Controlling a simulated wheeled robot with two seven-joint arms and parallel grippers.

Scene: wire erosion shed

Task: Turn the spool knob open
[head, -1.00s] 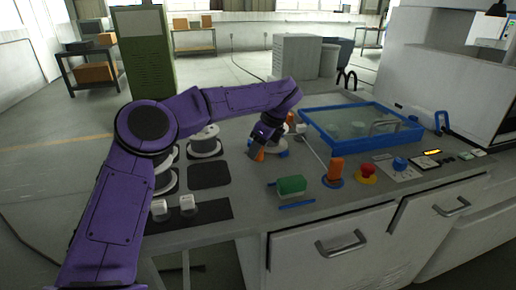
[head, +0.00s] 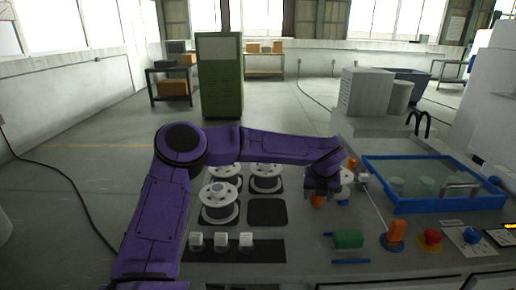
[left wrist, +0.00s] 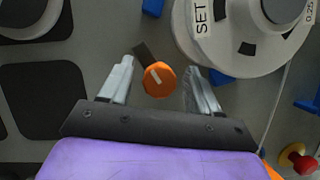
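An orange knob with a pale mark on its top (left wrist: 158,79) shows in the left wrist view, with a dark piece beside it. My left gripper (left wrist: 157,68) is open, with one finger on each side of this knob; I see gaps between fingers and knob. In the head view the left gripper (head: 320,190) points down at the bench, with the orange knob (head: 317,201) partly hidden below it. A white spool marked "SET" (left wrist: 215,45) sits right beside the knob on a blue-edged mount. My right gripper is not in view.
Several white spools (head: 220,203) stand left of the gripper. A blue-rimmed tank (head: 440,206), a green block (head: 348,239), another orange knob on a blue base (head: 396,232) and a red button (head: 432,236) lie to the right. An empty dark pad (head: 267,212) is bare.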

